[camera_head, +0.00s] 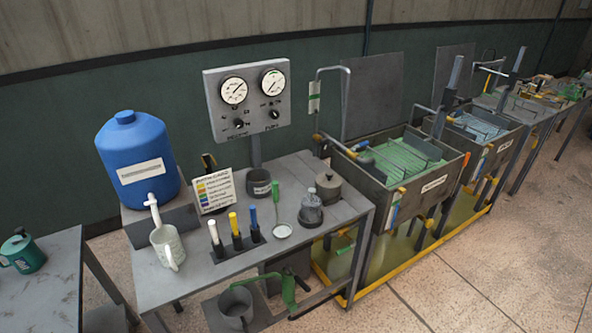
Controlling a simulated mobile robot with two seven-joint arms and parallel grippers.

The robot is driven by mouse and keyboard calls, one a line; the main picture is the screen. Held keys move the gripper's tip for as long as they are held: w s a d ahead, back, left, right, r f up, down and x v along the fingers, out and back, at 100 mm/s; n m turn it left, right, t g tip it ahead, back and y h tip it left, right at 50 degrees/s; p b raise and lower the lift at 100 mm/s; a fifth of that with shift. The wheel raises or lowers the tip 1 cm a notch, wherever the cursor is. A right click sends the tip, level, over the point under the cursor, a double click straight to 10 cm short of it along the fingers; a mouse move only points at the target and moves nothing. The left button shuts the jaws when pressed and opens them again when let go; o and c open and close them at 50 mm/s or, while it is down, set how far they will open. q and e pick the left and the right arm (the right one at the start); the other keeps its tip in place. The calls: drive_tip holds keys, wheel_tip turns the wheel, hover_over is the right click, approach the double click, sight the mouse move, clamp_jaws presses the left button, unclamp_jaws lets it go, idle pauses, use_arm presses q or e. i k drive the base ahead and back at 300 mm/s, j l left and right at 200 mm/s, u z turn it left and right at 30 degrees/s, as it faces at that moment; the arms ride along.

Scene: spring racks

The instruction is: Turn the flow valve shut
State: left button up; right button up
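No part is clearly marked as the flow valve, so I cannot tell which one it is. A grey panel (247,104) carries two round gauges, with a dark knob (239,124) at left and another dark knob (274,114) at right below them. The near tank (425,188) holds green liquid. The blue jug (137,158) has a white spout or tap (153,208) over a pale mug (168,246). Neither gripper is in view.
A second tank (497,150) stands further right. A green can (22,252) is at far left. Tiled floor at right is clear.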

sight(324, 143)
drive_tip(key=i+l+u, duration=0.5)
drive_tip(key=i+l, duration=0.2)
drive_tip(key=i+l+u, duration=0.25)
drive_tip(key=i+l, duration=0.15)
drive_tip(key=i+l+u, duration=0.25)
drive_tip(key=l, duration=0.3)
drive_tip(key=i+l+u, duration=0.3)
drive_tip(key=l, duration=0.25)
drive_tip(key=i+l+u, duration=0.25)
drive_tip(key=l, duration=0.35)
drive_tip(key=l+u, duration=0.25)
drive_tip(key=l, duration=0.4)
drive_tip(key=i+l+u, duration=0.25)
drive_tip(key=l, duration=0.4)
drive_tip(key=k, duration=0.1)
